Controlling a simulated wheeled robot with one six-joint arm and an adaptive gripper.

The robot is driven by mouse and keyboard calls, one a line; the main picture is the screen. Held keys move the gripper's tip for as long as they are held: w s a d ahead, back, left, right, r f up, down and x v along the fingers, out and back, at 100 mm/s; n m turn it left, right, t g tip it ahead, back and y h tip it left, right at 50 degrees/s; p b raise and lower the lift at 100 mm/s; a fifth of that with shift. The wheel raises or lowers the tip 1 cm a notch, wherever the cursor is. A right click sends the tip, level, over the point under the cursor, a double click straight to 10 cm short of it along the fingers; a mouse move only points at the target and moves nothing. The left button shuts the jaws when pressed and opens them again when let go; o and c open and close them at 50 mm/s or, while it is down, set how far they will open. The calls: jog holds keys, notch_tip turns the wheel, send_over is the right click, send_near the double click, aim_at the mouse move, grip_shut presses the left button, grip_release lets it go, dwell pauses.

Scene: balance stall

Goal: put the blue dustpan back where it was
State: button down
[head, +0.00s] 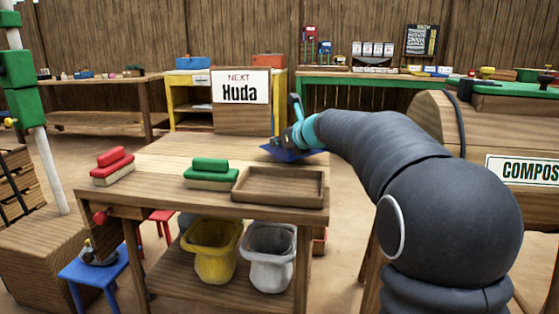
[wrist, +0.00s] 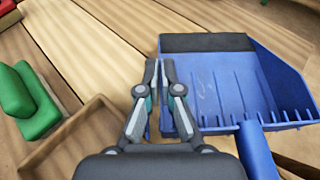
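The blue dustpan (head: 287,154) is at the back right corner of the wooden table, with its handle sticking up beside my gripper (head: 290,138). In the wrist view the dustpan (wrist: 225,85) fills the right side, with a dark strip along one edge and its handle toward the bottom. My gripper (wrist: 160,72) points down at the pan's left side wall. Its fingers are close together with the thin wall between them. I cannot tell whether the pan rests on the table or is slightly above it.
A "Huda" sign (head: 240,87) stands behind. Yellow (head: 212,262) and white (head: 268,268) buckets sit on the lower shelf.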

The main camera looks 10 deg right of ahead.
aim_at(278, 155)
jog(key=shift+f+b, duration=0.9)
jog(key=shift+f, duration=1.1)
jog(key=c, duration=1.8)
grip_release()
jog(key=shift+f, duration=0.1)
jog(key=o, duration=0.5)
